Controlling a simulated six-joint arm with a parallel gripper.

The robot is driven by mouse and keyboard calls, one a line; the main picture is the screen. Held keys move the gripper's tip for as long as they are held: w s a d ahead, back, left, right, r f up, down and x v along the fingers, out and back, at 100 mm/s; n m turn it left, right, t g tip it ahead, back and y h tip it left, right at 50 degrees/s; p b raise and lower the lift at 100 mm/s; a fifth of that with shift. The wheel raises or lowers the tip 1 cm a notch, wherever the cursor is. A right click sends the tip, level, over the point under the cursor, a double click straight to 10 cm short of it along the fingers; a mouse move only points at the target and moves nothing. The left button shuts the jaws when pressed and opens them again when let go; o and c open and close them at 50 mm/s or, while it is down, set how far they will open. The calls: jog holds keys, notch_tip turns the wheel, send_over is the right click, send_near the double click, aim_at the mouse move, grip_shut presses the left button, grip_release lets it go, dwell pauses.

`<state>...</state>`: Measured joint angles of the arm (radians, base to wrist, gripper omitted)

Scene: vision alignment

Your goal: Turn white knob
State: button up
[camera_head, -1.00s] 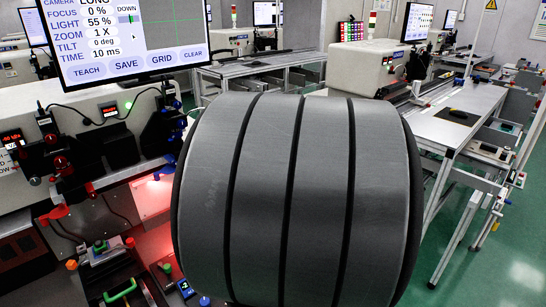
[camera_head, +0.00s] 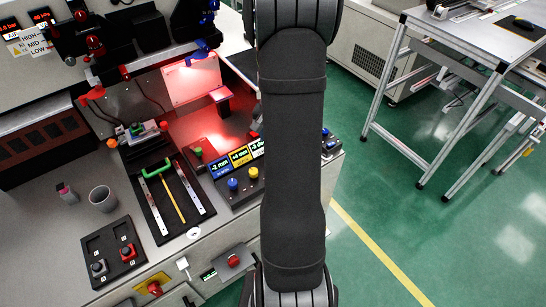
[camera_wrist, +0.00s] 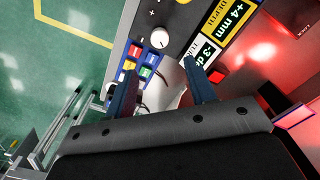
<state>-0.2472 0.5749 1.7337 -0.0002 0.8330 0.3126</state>
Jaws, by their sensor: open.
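In the wrist view, the white knob (camera_wrist: 160,38) sits on a dark panel, beyond my fingertips and roughly centred between them. My gripper (camera_wrist: 160,65) is open, with two dark blue fingers apart and nothing between them. I cannot tell how far the fingertips are above the panel. In the head view, the control panel (camera_head: 222,190) shows a blue knob (camera_head: 232,184) and a yellow knob (camera_head: 253,172). My arm hides part of this panel, and neither the white knob nor my gripper can be made out there.
Beside the white knob are coloured buttons (camera_wrist: 145,72) and yellow and white label displays (camera_wrist: 222,18). A red-lit plate (camera_head: 192,80) stands behind the panel.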

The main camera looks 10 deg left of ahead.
notch_tip(320, 180, down, 11)
jog(key=shift+r, duration=0.1)
dwell(0.3)
jog(key=c, duration=1)
